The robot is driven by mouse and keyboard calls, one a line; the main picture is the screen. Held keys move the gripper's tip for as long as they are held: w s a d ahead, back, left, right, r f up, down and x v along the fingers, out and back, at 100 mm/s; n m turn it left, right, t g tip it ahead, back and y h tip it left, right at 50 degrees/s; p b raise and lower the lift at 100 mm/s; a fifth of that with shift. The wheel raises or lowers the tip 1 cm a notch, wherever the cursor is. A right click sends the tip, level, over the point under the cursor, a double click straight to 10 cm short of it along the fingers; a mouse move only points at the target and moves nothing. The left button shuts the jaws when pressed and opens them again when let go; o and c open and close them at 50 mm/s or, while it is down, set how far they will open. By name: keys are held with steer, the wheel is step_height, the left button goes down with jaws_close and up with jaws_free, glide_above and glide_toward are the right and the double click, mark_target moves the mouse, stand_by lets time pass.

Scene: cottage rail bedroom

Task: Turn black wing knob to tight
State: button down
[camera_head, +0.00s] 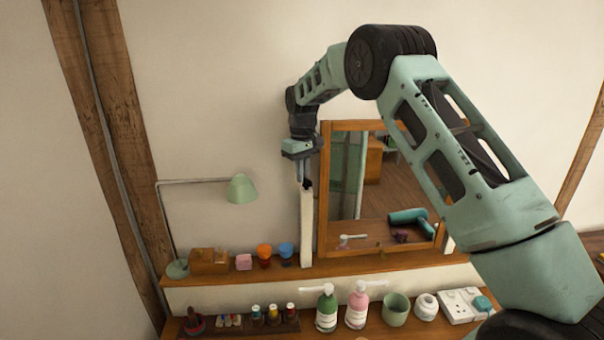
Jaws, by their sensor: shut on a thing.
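My gripper (305,183) points down at the top of the white post (307,228) on the left side of the wood-framed mirror (325,195). A small dark piece, which looks like the black wing knob (307,186), shows at the fingertips near the post's top. The gripper is shut on it. The knob is mostly hidden by the fingers and very small, so its wing angle and any tight mark cannot be made out. My arm reaches in from the lower right and crosses in front of the mirror's right part.
The mirror stands on a wooden shelf (370,262). A green lamp (242,189), a wooden box (208,261) and small colored items stand left of the post. Pump bottles (327,309) (357,306), a green cup (396,309) and a white socket block (460,305) stand below.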

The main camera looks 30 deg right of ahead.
stand_by(0.3)
steer(key=c, duration=1.6)
jaws_free()
step_height(320, 180, up, 18)
steer(key=b, duration=0.3)
steer(key=shift+f, duration=0.25)
